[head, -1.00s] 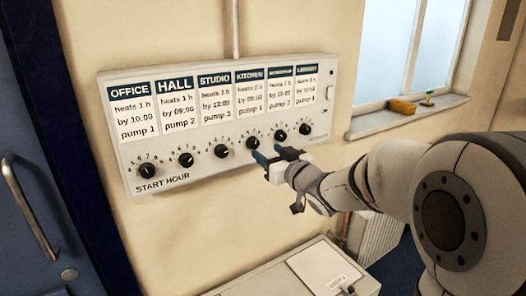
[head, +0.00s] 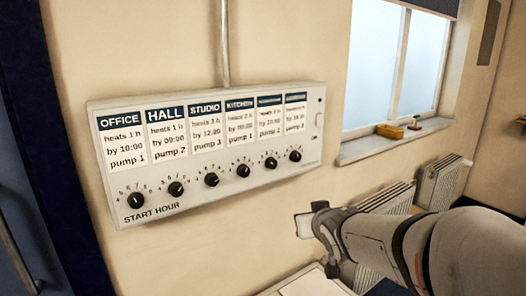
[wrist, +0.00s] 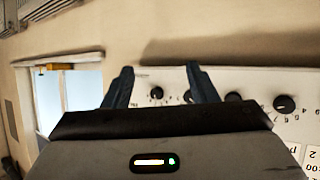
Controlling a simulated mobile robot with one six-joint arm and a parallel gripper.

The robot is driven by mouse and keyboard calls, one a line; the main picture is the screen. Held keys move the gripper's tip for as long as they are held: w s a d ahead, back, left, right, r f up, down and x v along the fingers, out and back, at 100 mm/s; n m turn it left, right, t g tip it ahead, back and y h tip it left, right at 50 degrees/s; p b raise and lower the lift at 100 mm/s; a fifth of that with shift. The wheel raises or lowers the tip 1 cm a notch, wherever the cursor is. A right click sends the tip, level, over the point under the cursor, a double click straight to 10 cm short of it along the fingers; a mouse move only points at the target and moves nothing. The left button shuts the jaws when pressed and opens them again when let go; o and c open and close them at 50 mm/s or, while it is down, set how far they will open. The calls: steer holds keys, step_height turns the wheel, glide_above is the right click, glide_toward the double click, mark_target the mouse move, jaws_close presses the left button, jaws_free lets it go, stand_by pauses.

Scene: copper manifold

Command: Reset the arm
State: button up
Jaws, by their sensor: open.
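My arm reaches in from the lower right in the head view, with my gripper (head: 306,225) below and to the right of the control panel (head: 222,194), apart from it. In the wrist view my gripper (wrist: 159,78) has its two dark blue fingers spread with nothing between them. The white panel on the wall bears room cards and a row of black knobs, from the left one (head: 136,200) to the right one (head: 295,156). The panel also shows upside down in the wrist view (wrist: 262,83).
A window (head: 398,70) with a sill (head: 385,146) is to the right of the panel. White radiators (head: 440,183) stand below it. A blue door (head: 22,170) is at the left. A pale box top (head: 305,284) lies below my gripper. The wall under the panel is clear.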

steer(key=s+d+f+m+g, duration=0.1)
steer(key=s+f+g, duration=0.3)
steer(key=s, duration=0.7)
steer(key=s+d+f+m+g+h, duration=0.1)
steer(key=s+f+g, duration=0.3)
steer(key=s, duration=0.8)
steer(key=shift+d+g, duration=0.6)
steer(key=shift+g, duration=0.2)
